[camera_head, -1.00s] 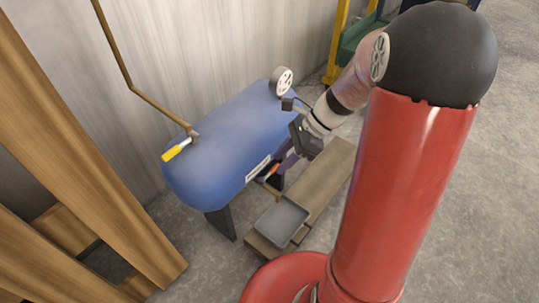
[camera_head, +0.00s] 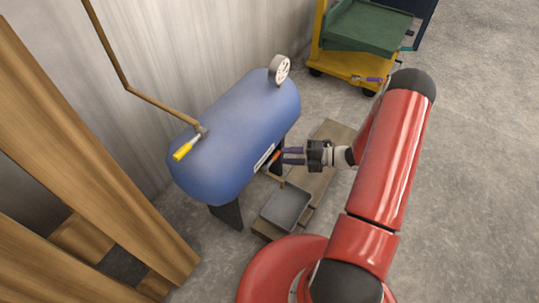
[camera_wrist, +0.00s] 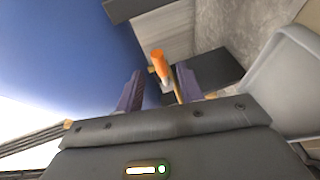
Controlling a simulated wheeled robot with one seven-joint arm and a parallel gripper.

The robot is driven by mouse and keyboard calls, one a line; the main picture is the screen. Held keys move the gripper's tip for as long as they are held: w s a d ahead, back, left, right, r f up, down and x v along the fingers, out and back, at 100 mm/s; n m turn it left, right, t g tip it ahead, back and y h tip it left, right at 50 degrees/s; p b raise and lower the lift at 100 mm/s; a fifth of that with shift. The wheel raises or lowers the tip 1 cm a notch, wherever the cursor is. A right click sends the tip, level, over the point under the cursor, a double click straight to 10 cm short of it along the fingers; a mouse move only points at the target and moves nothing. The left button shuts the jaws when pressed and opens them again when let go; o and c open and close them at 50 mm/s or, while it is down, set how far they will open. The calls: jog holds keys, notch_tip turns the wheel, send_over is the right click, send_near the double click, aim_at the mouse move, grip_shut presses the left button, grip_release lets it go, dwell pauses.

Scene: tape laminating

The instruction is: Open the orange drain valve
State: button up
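The orange drain valve handle (camera_head: 274,157) is on the low right side of the blue tank (camera_head: 222,140). In the wrist view the orange handle (camera_wrist: 158,62) appears upright in the picture, just ahead of the fingertips and in line with the gap between them. My gripper (camera_head: 284,156) comes in from the right of the tank, and its two purple fingers are apart with nothing held. The fingers also show in the wrist view (camera_wrist: 161,78), one on each side of the handle's lower end. I cannot tell whether they touch it.
A grey tray (camera_head: 286,207) sits on wooden boards (camera_head: 320,178) below the valve. A yellow handle (camera_head: 186,147) and a pipe are on top of the tank, with a gauge (camera_head: 279,69) at its far end. A yellow and green cart (camera_head: 365,30) stands behind; floor at right is clear.

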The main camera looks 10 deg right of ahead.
aim_at(272, 160)
jog(key=x, duration=0.6)
jog(key=shift+a+b, duration=0.4)
jog(key=shift+w, duration=0.1)
grip_shut()
